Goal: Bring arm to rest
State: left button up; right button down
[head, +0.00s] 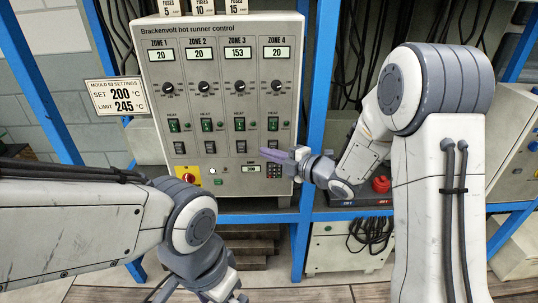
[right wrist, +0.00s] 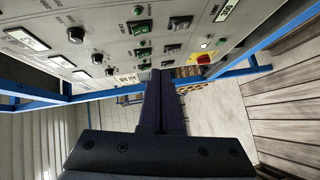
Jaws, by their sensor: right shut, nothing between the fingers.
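My right gripper (head: 272,155) is shut and empty. Its purple-grey fingers point left in front of the lower right part of the hot runner control panel (head: 222,110), near the ZONE 4 switches and above the small keypad (head: 273,171). In the right wrist view the closed fingers (right wrist: 166,85) reach towards the panel's switches, and I cannot tell whether they touch it. My right arm comes in from the right side. My left arm comes in low from the left, and its gripper (head: 236,294) is partly cut off at the bottom edge, so its jaws are unclear.
The panel displays read 20, 20, 153 and 20. A settings sign (head: 117,96) says SET 200, LIMIT 245. Blue rack posts (head: 318,85) stand beside the panel. A red knob (head: 381,184) is on the right shelf.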

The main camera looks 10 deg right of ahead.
jog(key=s+m+g+h+p, duration=0.1)
jog(key=s+m+g+h, duration=0.2)
jog(key=s, duration=0.9)
jog(key=s+a+m+g+h+p, duration=0.1)
jog(key=s+m+g+h+p, duration=0.1)
jog(key=s+m+g, duration=0.3)
jog(key=s+m+g+h+p, duration=0.1)
jog(key=s+m+g+h, duration=0.2)
jog(key=s+m, duration=0.6)
jog(key=s+r+h, duration=0.1)
jog(key=s, duration=0.9)
jog(key=shift+a+g+h, duration=0.15)
jog(key=shift+g+h, duration=0.25)
